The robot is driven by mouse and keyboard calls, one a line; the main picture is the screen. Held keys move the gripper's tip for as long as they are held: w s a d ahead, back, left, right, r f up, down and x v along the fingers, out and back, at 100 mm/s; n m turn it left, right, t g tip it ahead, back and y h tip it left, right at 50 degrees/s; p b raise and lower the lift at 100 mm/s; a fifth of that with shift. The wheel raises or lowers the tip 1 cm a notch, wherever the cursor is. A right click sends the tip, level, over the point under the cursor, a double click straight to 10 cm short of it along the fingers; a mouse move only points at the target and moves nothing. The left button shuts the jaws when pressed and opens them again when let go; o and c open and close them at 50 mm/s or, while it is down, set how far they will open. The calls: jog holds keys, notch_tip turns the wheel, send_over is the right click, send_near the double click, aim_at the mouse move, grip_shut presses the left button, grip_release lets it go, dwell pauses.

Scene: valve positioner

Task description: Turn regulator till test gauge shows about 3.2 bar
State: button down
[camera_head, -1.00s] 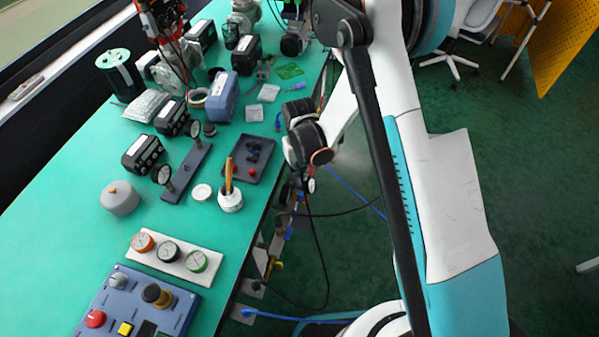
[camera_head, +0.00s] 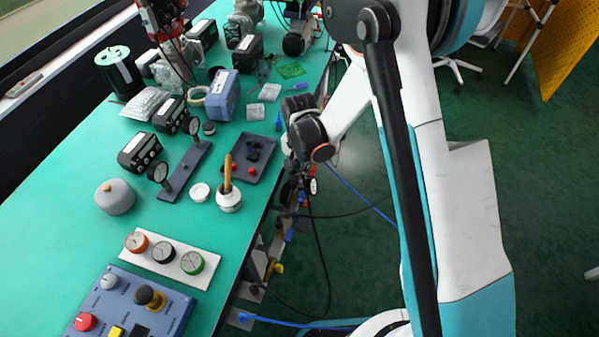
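My arm reaches down to the table's right edge. Its dark wrist (camera_head: 307,135) is beside that edge, and my gripper (camera_head: 293,183) points down below it, small and dark against fittings there; its fingers cannot be made out. A small round gauge (camera_head: 312,186) faces up beside the gripper; its reading is too small to tell. The regulator cannot be singled out among the fittings (camera_head: 285,222) along the table's side. Two more gauges stand on a dark bar on the table, a near one (camera_head: 158,172) and a far one (camera_head: 192,126); their readings are unclear.
The green table (camera_head: 60,205) holds a dark tray (camera_head: 268,153), a white pot with a brown handle (camera_head: 229,200), a plate with three coloured dials (camera_head: 207,279) and a blue control panel (camera_head: 180,313). Cables hang beside the table's right edge, over open floor.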

jog(key=shift+m, duration=0.6)
jog(key=c, duration=1.7)
grip_release()
notch_tip(320, 180, up, 12)
